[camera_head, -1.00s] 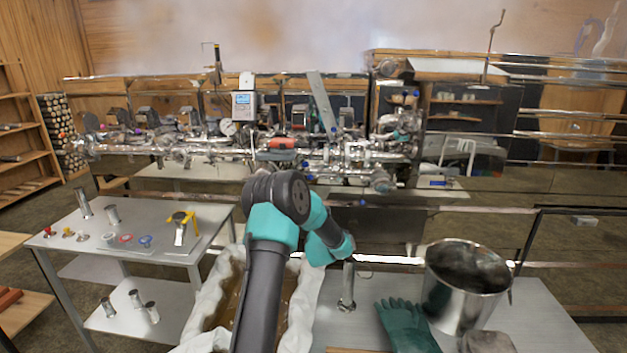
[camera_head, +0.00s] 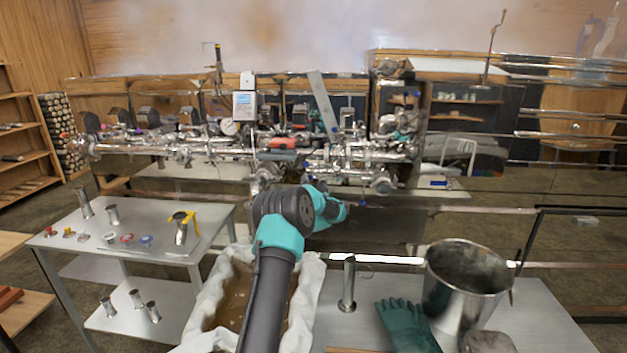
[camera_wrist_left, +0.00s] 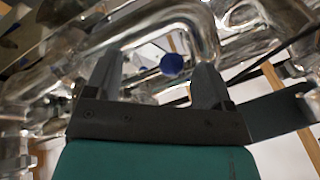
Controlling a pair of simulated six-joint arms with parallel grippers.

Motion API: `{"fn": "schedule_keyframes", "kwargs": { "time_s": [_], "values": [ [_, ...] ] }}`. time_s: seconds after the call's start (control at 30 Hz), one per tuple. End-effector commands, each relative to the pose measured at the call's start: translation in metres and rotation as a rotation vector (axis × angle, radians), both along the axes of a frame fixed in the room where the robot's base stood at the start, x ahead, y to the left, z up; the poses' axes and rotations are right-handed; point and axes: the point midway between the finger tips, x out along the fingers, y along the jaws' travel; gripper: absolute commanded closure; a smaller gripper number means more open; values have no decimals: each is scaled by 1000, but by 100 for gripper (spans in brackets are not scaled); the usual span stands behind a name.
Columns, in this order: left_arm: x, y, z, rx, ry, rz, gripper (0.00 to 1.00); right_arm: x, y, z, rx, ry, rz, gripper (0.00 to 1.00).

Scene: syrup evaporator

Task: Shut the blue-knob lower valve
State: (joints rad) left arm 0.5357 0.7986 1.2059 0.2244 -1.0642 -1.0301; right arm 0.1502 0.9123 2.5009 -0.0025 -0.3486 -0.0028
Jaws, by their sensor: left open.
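A round blue knob (camera_wrist_left: 172,65) shows in the left wrist view, in front of shiny metal pipes. My left gripper (camera_wrist_left: 157,65) is open, with one dark finger on each side of the knob in the picture. The knob appears nearer the right finger, and I see no contact. How far it lies beyond the fingertips I cannot tell. In the head view my left arm reaches to just below the steel pipework (camera_head: 340,165), and its fingers are hard to make out there. A small blue spot (camera_head: 362,203) shows just right of the arm's end. My right gripper is not in view.
A cloth-lined tub (camera_head: 308,300) stands below my left arm. A steel bucket (camera_head: 470,285), a green glove (camera_head: 405,325) and a metal cylinder (camera_head: 348,285) are on the bench at right. A side table (camera_head: 85,245) with small parts stands at left. Curved pipes crowd the gripper.

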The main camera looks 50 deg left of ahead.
Motion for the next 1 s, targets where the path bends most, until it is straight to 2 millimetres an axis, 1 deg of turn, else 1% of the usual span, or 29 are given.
{"fn": "schedule_keyframes", "kwargs": {
  "time_s": [0.1, 0.23, 0.6, 0.67, 1.0],
  "values": [
    [7, 9, 4, 0, -1, 1, 24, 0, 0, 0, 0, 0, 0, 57],
    [11, 14, 6, 1, 1, 0, 24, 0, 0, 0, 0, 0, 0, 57],
    [13, 16, 8, 0, 1, -1, 24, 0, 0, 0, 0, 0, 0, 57],
    [13, 16, 8, 0, 1, -1, 29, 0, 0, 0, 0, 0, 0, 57],
    [13, 16, 8, 1, -1, 0, 62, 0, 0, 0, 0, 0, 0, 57]
  ]
}}
